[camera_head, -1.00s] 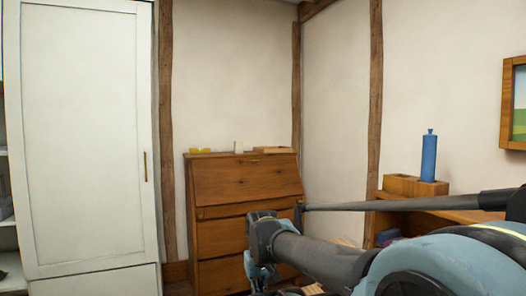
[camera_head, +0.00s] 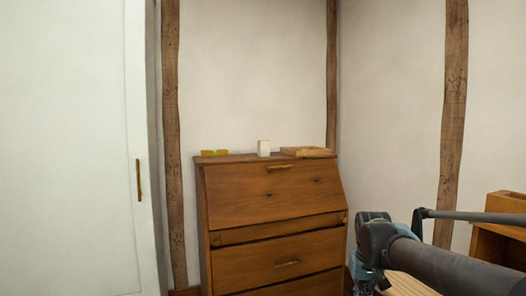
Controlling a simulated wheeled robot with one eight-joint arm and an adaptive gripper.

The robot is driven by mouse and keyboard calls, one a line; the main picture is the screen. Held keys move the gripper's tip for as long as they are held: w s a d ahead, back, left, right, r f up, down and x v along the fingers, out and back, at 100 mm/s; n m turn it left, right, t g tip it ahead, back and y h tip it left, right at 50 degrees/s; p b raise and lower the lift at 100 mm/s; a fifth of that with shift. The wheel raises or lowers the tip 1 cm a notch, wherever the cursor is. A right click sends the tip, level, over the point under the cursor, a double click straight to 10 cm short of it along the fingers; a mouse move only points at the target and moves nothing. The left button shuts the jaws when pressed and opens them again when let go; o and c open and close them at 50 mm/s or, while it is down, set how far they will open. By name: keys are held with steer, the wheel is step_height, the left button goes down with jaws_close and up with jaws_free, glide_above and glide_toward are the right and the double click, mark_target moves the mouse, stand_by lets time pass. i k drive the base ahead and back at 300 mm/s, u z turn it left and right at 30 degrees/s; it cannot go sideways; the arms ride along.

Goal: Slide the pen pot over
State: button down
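A small white upright block-like thing (camera_head: 263,148) stands on top of the wooden bureau (camera_head: 272,196), near the middle of its top; it may be the pen pot, but it is too small to tell. My arm reaches in from the right edge, and its end, my gripper (camera_head: 366,276), hangs low at the right of the bureau, apart from it. The fingers are partly cut off by the lower edge, so their opening does not show.
A low wooden tray (camera_head: 306,152) lies right of the white thing, and a small yellow-green item (camera_head: 214,152) lies to its left. A pale wardrobe (camera_head: 70,150) with a handle stands at the left. A wooden unit (camera_head: 500,240) is at the right edge.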

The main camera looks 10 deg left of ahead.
mark_target(263, 146)
steer(key=u, duration=0.4)
steer(key=i, duration=0.95)
steer(key=u, duration=0.65)
